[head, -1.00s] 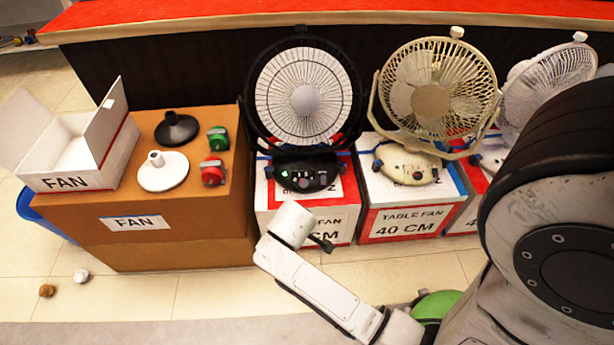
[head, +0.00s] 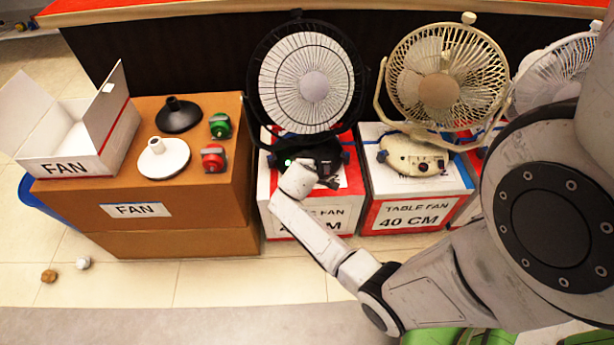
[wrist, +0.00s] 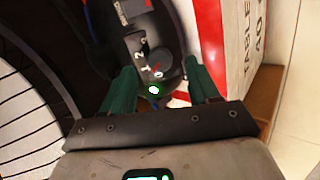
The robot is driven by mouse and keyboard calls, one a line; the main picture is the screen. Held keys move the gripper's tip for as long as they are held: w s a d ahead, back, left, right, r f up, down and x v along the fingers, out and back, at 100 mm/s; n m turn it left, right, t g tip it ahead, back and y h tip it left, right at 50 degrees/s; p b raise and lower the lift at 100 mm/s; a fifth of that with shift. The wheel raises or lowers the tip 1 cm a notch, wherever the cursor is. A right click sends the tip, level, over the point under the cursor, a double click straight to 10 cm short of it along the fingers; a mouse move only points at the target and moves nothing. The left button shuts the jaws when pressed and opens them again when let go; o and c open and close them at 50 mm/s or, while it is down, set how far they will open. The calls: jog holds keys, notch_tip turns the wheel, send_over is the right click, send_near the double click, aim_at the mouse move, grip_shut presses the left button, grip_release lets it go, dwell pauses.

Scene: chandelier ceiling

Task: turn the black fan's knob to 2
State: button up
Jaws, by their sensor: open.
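The black fan (head: 357,75) with a white grille stands on a white and red box, second from the left in the row. Its black base (head: 322,154) is partly hidden behind my wrist in the head view. In the wrist view the base's control panel (wrist: 130,40) shows white digits and a small lit green-white spot. Contact cannot be told.
A beige fan (head: 440,90) stands on a box to the right, with a white fan (head: 550,80) beyond it. On the left, a cardboard box (head: 215,195) bears fan bases, knobs and an open white carton (head: 85,125). The floor in front is mostly clear.

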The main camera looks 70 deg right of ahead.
jog(key=shift+b+x, duration=0.5)
jog(key=shift+x, duration=1.15)
jog(key=shift+c, duration=0.3)
jog(key=c, duration=1)
